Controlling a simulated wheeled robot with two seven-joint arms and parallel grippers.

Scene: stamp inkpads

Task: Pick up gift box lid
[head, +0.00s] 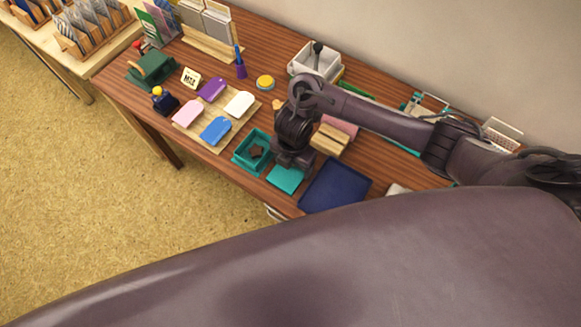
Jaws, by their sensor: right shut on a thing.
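The gift box lid (287,180) is a flat teal square near the table's front edge, just right of the open teal gift box (240,160). A dark brown star-shaped thing (256,152) lies in the box. My right gripper (286,167) reaches down from the right onto the lid's back part and is shut on it. The fingertips and the far edge of the lid are hidden by the gripper. I cannot tell whether the lid is lifted off the table. My left gripper is not in view.
A dark blue tray (335,186) lies just right of the lid. Left of the box, a wooden board (203,143) bears several coloured tags. A white bin (302,62), a yellow round tin (265,82) and a pink-and-wood block (330,140) stand behind. The wall runs along the back.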

